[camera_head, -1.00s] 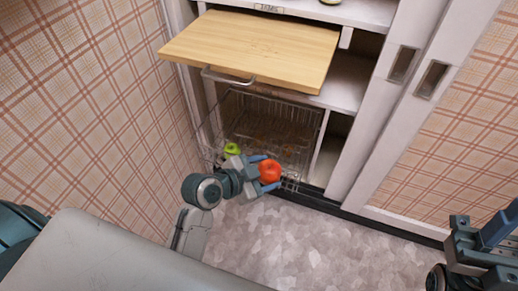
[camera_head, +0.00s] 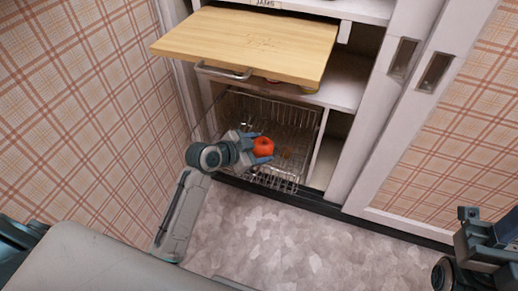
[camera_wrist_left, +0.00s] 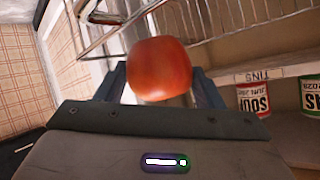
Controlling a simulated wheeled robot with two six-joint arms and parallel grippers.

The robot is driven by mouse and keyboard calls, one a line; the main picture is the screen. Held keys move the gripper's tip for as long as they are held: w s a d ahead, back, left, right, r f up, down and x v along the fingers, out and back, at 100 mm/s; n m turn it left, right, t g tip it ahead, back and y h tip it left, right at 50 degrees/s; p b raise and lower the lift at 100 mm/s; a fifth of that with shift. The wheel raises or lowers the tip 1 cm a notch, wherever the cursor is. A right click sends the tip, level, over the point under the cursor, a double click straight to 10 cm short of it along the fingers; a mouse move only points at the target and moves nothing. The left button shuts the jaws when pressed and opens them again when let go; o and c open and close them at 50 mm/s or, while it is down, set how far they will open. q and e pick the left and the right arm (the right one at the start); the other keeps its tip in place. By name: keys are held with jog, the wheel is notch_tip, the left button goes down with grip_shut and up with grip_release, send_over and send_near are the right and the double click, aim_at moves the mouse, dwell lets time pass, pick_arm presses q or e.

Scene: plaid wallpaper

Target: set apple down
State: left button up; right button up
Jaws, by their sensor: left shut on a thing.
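The red apple (camera_head: 263,147) is held between the fingers of my left gripper (camera_head: 259,149), over the wire basket (camera_head: 283,181) at the bottom of the cabinet. The left wrist view shows the apple (camera_wrist_left: 158,69) large between the two blue fingers, with wire bars behind it. I cannot tell whether the apple touches the basket. My right gripper (camera_head: 487,228) is at the right edge of the head view, empty, with its fingers apart.
A wooden pull-out board (camera_head: 250,42) with a metal handle (camera_head: 224,72) juts out above the basket. Cabinet shelves (camera_head: 345,80) are to its right. In the left wrist view, a soup tin (camera_wrist_left: 253,98) and another tin (camera_wrist_left: 311,96) stand on a shelf. The plaid wall (camera_head: 80,110) is close at left.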

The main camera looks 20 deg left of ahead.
pick_arm(q)
jog(key=shift+f, duration=0.5)
jog(key=o, duration=1)
jog(key=shift+o, duration=0.2)
jog(key=shift+r, duration=0.1)
jog(key=shift+r, duration=0.35)
jog(key=p+v, duration=0.2)
jog(key=v, duration=1)
jog(key=shift+r+p, duration=0.2)
jog(key=shift+p, duration=0.15)
